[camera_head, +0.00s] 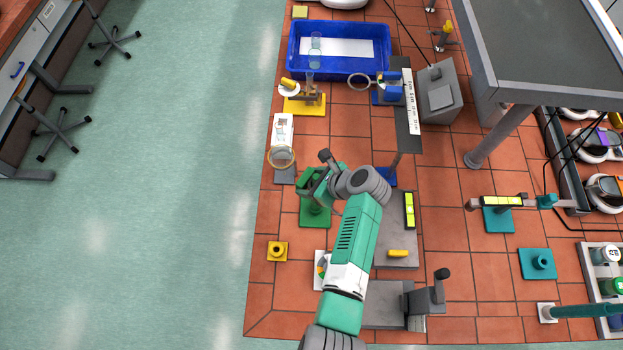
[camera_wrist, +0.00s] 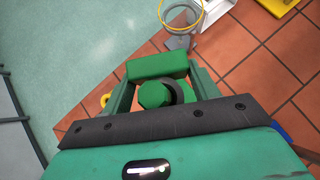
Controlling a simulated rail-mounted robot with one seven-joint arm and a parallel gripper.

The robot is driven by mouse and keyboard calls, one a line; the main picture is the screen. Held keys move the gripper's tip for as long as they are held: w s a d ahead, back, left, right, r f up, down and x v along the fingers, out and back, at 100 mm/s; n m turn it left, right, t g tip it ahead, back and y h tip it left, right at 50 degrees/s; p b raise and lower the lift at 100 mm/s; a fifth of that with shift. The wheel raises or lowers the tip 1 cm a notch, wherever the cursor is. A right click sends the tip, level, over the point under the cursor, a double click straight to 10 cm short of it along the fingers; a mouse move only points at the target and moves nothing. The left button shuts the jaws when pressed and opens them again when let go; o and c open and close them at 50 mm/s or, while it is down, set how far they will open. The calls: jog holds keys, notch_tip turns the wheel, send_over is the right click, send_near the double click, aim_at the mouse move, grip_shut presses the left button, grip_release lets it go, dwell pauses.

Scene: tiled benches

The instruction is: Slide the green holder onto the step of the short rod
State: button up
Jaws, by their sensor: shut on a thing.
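The green holder (camera_head: 312,180) is at the end of my arm, left of the middle of the bench in the head view. My gripper (camera_wrist: 158,78) is shut on the holder, which shows in the wrist view as a green block (camera_wrist: 157,66) with a green knob (camera_wrist: 154,94) and a dark round part behind it. A green square base (camera_head: 314,216) stands on the tiles below the holder. The holder and my gripper hide most of what rises from this base, so I cannot tell whether the short rod is there or whether holder and rod touch.
A yellow base (camera_head: 278,250) lies to the lower left. A ring stand (camera_head: 282,157) stands above left, near the bench edge. A blue tray (camera_head: 300,65) is at the back. A grey plate with a level (camera_head: 409,210) lies to the right.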

dwell(0.3)
jog(key=o, duration=1.2)
jog(key=v, duration=0.7)
jog(key=shift+s+d+r, duration=0.15)
jog(key=shift+d+r, duration=0.1)
jog(key=shift+r, duration=0.05)
